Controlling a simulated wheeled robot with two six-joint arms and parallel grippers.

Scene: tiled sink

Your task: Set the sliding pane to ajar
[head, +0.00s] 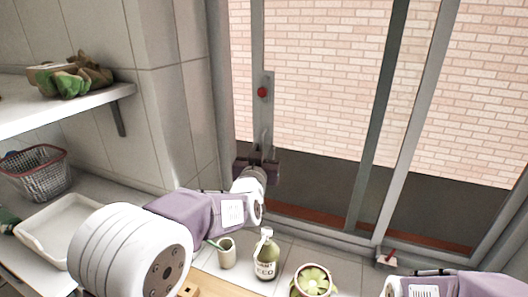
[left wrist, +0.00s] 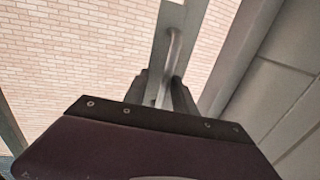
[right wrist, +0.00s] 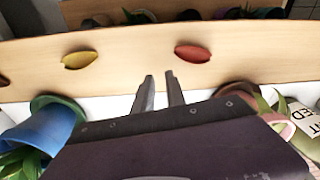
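The sliding pane (head: 325,90) is a tall glass pane with a brick wall behind it. Its grey left upright (head: 257,40) stands near the left jamb, with a narrow strip of brick between them. A grey bar handle (left wrist: 173,50) is on this upright. My left gripper (left wrist: 163,85) is at the handle, with one finger on each side of the bar; I cannot tell whether they press on it. The left gripper also shows in the head view (head: 262,150). My right gripper (right wrist: 159,80) is empty, fingers apart, above a wooden surface; its fingers are outside the head view.
Below the window stand a cup (head: 227,254), a labelled bottle (head: 266,262) and a potted succulent (head: 313,282). A small red-and-white item (head: 387,258) lies by the right frame. A wire basket (head: 36,172), a white tray (head: 62,222) and a shelf (head: 60,106) are at left.

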